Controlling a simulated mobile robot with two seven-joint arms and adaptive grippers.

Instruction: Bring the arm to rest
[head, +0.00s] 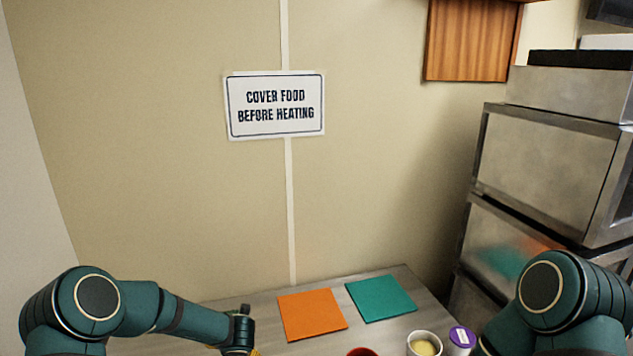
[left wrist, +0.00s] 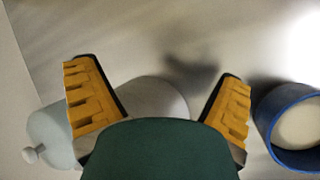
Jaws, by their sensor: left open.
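My left arm comes in at the lower left of the head view and reaches over the grey table (head: 250,300). My left gripper (head: 246,348) shows only in part there, low at the bottom edge. In the left wrist view its two yellow-padded fingers (left wrist: 158,100) are spread wide with nothing held between them. A pale rounded thing with a knob (left wrist: 50,138) lies behind the left finger, partly hidden. A blue-rimmed container with pale contents (left wrist: 292,125) stands to the right of the right finger. My right arm shows at the lower right of the head view; its gripper is out of frame.
An orange mat (head: 311,315) and a teal mat (head: 380,298) lie on the table. A white cup with yellowish contents (head: 424,344), a purple-lidded jar (head: 462,337) and a red-rimmed vessel (head: 362,352) stand nearer. Stacked metal appliances (head: 545,150) rise at right.

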